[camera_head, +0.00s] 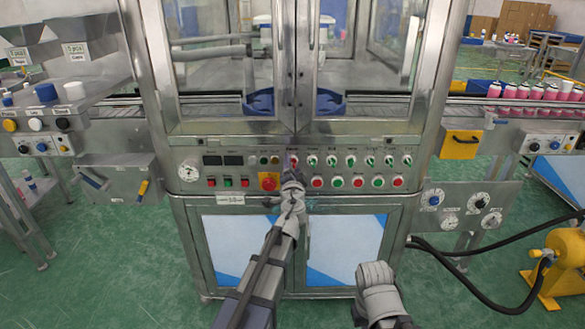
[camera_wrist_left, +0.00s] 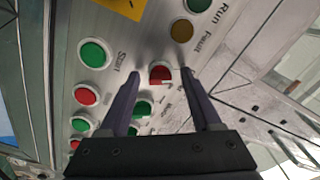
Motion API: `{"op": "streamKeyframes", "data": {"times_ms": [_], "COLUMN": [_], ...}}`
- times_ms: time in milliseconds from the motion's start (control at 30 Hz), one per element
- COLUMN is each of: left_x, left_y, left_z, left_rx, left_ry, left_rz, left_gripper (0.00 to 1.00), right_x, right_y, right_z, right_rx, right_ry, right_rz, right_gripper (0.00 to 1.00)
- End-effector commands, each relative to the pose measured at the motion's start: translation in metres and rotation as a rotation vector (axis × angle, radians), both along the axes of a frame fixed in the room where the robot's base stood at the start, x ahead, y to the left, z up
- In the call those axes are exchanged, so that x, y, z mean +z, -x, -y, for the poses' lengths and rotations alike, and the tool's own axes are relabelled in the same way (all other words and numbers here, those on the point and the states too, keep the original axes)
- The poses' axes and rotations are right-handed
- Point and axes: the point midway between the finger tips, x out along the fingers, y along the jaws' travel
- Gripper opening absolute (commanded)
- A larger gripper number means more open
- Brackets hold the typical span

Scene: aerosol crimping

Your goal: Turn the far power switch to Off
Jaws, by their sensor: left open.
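The machine's control panel (camera_head: 340,172) carries a row of small rotary switches. My left gripper (camera_head: 290,178) is at the panel, just below a red switch (camera_head: 292,161) at the left end of that row. In the left wrist view a round red and dark knob (camera_wrist_left: 160,74) lies between the tips of my open left fingers (camera_wrist_left: 161,80). I cannot tell whether the fingers touch it. Its label is too small to read, so I cannot tell whether it is the far power switch. My right arm shows at the lower right of the head view, but its gripper fingers do not.
A red emergency knob on a yellow plate (camera_head: 269,181) is left of my left gripper. Green and red push buttons (camera_head: 337,182) run below the switches. A dial (camera_head: 188,171) is at the panel's left. A yellow motor (camera_head: 555,265) stands at the right.

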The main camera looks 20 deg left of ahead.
Motion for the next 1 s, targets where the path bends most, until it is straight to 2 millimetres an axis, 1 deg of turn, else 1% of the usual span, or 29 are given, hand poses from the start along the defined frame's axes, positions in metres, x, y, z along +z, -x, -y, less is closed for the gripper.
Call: {"op": "streamKeyframes", "data": {"times_ms": [167,267,367,600,733,833,1000], "left_x": [0.000,0.000,0.000,0.000,0.000,0.000,0.000], "left_y": [0.001,0.006,0.017,0.054,0.071,0.076,0.075], "left_z": [0.000,0.002,0.004,0.015,0.020,0.022,0.022], "left_rx": [0.000,0.000,-0.001,-0.001,-0.001,0.000,0.000], "left_ry": [-0.001,-0.001,-0.001,0.000,0.000,0.000,0.000], "left_rz": [0.000,0.000,0.000,0.000,0.000,0.000,0.000], "left_gripper": [0.65,0.65,0.65,0.65,0.65,0.65,0.65], "right_x": [0.000,0.000,0.000,0.000,0.000,0.000,0.000], "right_y": [0.000,0.000,0.000,0.000,0.000,0.000,0.000], "right_z": [0.000,0.000,0.000,0.000,0.000,0.000,0.000], "right_rx": [0.000,0.000,0.000,0.000,0.000,0.000,0.000], "right_ry": [0.000,0.000,0.000,0.000,0.000,0.000,0.000], "right_rz": [0.000,0.000,0.000,0.000,0.000,0.000,0.000], "right_gripper": [0.00,0.00,0.00,0.00,0.00,0.00,0.00]}}
